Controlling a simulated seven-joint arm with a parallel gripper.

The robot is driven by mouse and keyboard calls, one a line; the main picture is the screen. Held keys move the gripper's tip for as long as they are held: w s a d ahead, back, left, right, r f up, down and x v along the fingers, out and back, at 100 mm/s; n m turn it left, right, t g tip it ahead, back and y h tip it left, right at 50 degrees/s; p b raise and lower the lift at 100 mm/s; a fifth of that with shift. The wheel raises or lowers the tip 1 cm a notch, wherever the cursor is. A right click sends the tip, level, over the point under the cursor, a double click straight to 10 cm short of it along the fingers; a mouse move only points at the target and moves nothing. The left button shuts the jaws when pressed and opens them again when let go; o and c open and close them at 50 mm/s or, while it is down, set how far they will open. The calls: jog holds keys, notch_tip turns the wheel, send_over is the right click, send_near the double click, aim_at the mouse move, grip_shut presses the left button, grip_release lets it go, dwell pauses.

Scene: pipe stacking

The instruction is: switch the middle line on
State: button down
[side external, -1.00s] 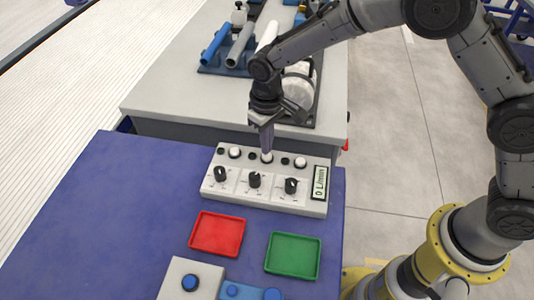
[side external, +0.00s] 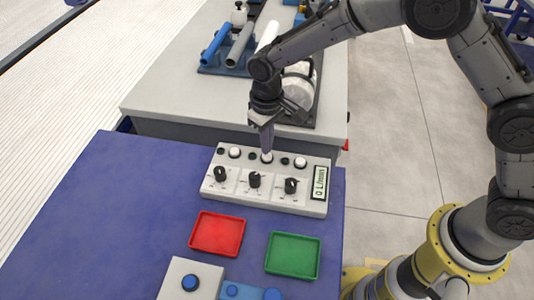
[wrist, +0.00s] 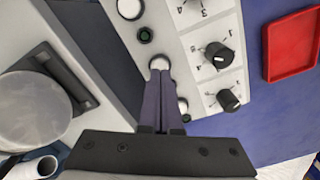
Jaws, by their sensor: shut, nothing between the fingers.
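The white control panel (side external: 212,193) lies on the blue table with a row of white buttons and dark round lights above three black knobs. My gripper (side external: 266,149) points down, its fingers closed together with nothing between them, at the middle white button (side external: 267,158). In the wrist view the fingertips (wrist: 160,72) overlap the edge of that button (wrist: 159,62); I cannot tell whether they press it. The middle knob (side external: 254,180) is below it. The display (side external: 320,183) at the panel's right end seems to read 0 L/min. The light left of the middle button (side external: 252,156) looks dark.
A red tray (side external: 217,233) and a green tray (side external: 292,255) sit in front of the panel. A grey box with a blue button (side external: 190,283) is at the front. Behind, a grey bench (side external: 170,100) carries pipes and a round white object. The table's left side is clear.

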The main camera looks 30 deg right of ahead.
jog(key=shift+f, duration=1.05)
dwell(0.8)
jog(key=shift+r, duration=3.5)
